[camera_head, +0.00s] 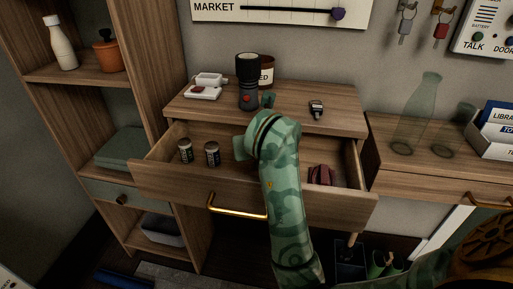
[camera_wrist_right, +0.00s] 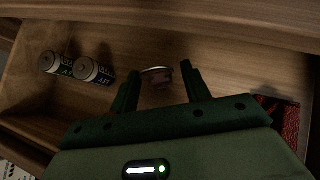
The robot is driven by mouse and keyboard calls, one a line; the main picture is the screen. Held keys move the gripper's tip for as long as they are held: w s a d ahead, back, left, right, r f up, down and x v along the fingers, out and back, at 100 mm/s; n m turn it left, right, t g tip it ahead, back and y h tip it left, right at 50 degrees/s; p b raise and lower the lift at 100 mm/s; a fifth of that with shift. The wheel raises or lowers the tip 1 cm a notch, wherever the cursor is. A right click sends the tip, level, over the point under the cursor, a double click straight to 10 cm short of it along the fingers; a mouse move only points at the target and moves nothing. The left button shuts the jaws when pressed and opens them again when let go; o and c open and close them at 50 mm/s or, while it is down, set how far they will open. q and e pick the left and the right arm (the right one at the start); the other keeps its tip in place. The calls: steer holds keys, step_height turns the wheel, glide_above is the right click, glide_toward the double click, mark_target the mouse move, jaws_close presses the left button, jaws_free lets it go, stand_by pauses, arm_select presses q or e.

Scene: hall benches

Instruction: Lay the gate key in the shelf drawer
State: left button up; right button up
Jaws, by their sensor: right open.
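Two keys hang on the wall at the upper right in the head view, one with a grey tag (camera_head: 405,25) and one with a red tag (camera_head: 441,29). A dark key fob (camera_head: 316,108) lies on the cabinet top. I cannot tell which is the gate key. The left shelf has a shut grey-green drawer (camera_head: 105,191) with a round knob. My right gripper (camera_wrist_right: 161,71) is open inside the cabinet's pulled-out drawer (camera_head: 170,187). My left gripper is out of view.
The open drawer also holds two batteries (camera_head: 212,154) and a dark red item (camera_head: 320,175). A torch (camera_head: 248,80), a tin (camera_head: 267,70) and a white box (camera_head: 203,91) stand on the cabinet. Glass bottles (camera_head: 416,110) stand on the right bench.

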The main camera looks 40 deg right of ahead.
arm_select(q)
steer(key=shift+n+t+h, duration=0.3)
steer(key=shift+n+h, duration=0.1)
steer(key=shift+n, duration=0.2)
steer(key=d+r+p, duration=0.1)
steer(key=p, duration=0.1)
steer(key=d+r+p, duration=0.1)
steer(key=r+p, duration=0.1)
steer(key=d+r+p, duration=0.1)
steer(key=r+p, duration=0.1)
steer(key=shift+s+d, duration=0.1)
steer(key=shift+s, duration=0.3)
arm_select(e)
steer(key=v, duration=1.1)
steer(key=shift+s+r, duration=0.15)
steer(key=shift+s, duration=0.1)
